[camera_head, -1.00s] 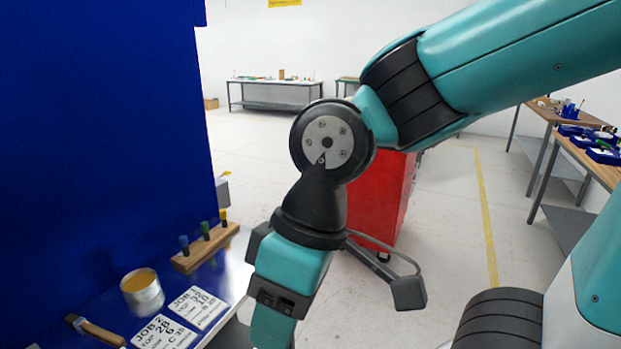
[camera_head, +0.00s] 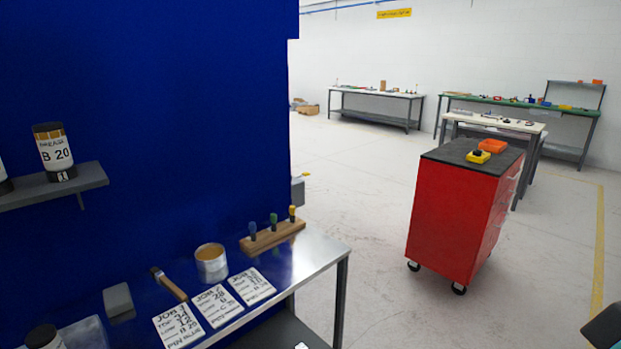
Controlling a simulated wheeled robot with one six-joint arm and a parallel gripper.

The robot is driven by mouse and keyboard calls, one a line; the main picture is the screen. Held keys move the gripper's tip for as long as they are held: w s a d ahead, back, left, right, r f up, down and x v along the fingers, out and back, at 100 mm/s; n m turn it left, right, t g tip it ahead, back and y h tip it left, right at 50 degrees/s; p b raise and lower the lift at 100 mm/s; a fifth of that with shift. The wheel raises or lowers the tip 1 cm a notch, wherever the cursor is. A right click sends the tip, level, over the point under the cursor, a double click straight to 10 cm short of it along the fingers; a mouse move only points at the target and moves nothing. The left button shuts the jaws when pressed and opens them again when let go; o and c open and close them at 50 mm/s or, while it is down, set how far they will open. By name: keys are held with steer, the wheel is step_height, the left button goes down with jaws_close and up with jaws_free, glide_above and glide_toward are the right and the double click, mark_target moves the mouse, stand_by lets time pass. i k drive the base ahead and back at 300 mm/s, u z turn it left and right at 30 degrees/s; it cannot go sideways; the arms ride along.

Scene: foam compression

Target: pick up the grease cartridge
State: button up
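A cylinder with a white label, dark top and tan bands (camera_head: 56,152) stands upright on a small grey wall shelf (camera_head: 90,178) at the left. Its label reads "B 20" under a smaller word that looks like "grease", and a "1" tag sits below it. Part of a similar cylinder (camera_head: 4,178) shows at the left edge, cut off by the frame. My gripper is out of view; only a bit of my arm shows at the bottom right corner.
Below the shelf, a metal bench (camera_head: 318,252) holds job cards (camera_head: 212,304), a tin (camera_head: 211,262), a brush (camera_head: 168,284), a wooden rack (camera_head: 272,236) and a dark-topped jar (camera_head: 44,338). A red cabinet (camera_head: 455,220) stands right; floor between is clear.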

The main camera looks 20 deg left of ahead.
mark_target(50, 138)
steer(key=z, duration=0.4)
steer(key=i, duration=1.7)
steer(key=u, duration=1.2)
steer(key=i, duration=0.7)
steer(key=u, duration=2.4)
